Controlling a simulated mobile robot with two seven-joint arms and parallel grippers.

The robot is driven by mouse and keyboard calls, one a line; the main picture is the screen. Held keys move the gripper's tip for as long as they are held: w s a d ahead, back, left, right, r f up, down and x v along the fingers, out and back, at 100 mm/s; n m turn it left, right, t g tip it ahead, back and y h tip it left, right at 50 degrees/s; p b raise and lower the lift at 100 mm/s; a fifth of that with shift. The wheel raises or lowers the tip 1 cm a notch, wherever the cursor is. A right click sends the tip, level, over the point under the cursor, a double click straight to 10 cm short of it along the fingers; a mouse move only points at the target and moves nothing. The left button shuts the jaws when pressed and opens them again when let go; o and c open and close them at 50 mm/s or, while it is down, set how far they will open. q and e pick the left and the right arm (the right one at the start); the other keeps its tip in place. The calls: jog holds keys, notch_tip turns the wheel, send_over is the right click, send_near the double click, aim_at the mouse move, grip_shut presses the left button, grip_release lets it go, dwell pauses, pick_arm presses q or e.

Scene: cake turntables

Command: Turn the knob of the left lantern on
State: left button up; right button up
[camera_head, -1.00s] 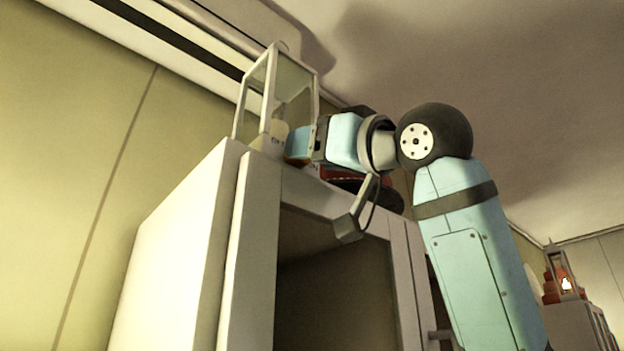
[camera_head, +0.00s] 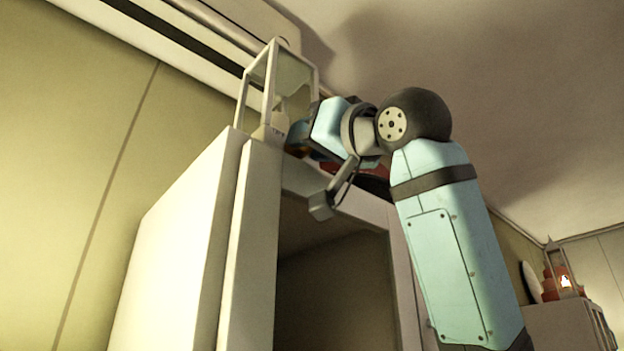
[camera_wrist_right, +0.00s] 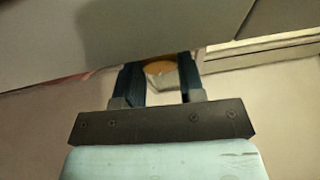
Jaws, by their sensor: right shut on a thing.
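The left lantern (camera_head: 267,131) stands upright on top of the cabinet, with a pale frame and glass panes. I see no flame inside it. My right gripper (camera_head: 297,137) is at the right side of the lantern's base. In the right wrist view, the fingers (camera_wrist_right: 160,82) are shut on a small round orange-brown thing, which looks like the knob (camera_wrist_right: 160,68). The gripper hides the knob in the head view. My left gripper is in neither view.
The tall white cabinet (camera_head: 185,235) has an open dark compartment below the lantern. Red things (camera_head: 365,180) lie on its top behind my wrist. A second lantern (camera_head: 557,268) with a bright flame stands on a cabinet at the far right. The ceiling is close above.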

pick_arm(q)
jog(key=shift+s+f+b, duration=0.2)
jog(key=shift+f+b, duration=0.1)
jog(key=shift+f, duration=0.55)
pick_arm(e)
jog(key=m+h, duration=0.1)
jog(key=m, duration=0.1)
jog(key=shift+m+t, duration=0.4)
jog(key=o, duration=0.9)
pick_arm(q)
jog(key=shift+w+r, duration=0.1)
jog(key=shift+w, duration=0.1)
pick_arm(e)
jog(key=shift+s, duration=0.1)
